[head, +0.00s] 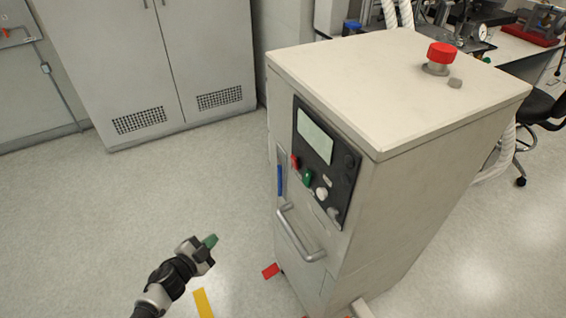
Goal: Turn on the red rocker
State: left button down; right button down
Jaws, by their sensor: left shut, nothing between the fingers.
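The red rocker (295,161) is a small red switch at the lower left of the dark control panel (346,187) on the front of a beige cabinet. A green rocker (307,178) and a white knob (321,193) sit beside it to the right. I cannot tell the red rocker's on or off position. My left gripper (210,241) is shut and empty, with green at its tip. It is over the floor, to the left of and below the panel, apart from the cabinet. My right gripper is not in view.
The beige cabinet (400,85) carries a large red button (441,54) on top. A metal handle (298,236) sticks out below the panel. A grey locker (150,60) stands at the back left, and a black chair (541,108) at the right.

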pick_arm(q)
jog(key=d+r+m+g+h, duration=0.2)
jog(key=r+m, duration=0.6)
jog(key=r, duration=0.4)
jog(key=w+d+r+m+g+h, duration=0.1)
jog(key=d+r+m+g+h, duration=0.2)
jog(key=d+r+m+h, duration=0.2)
notch_tip(320, 180, up, 7)
jog(key=d+m, duration=0.1)
jog(key=m, duration=0.2)
jog(key=shift+w+r+g+b, duration=0.15)
jog(key=shift+w+g+b, duration=0.15)
jog(key=shift+b, duration=0.1)
jog(key=p, duration=0.1)
send_near(292, 159)
jog(key=x, duration=0.7)
jog(key=shift+d, duration=0.2)
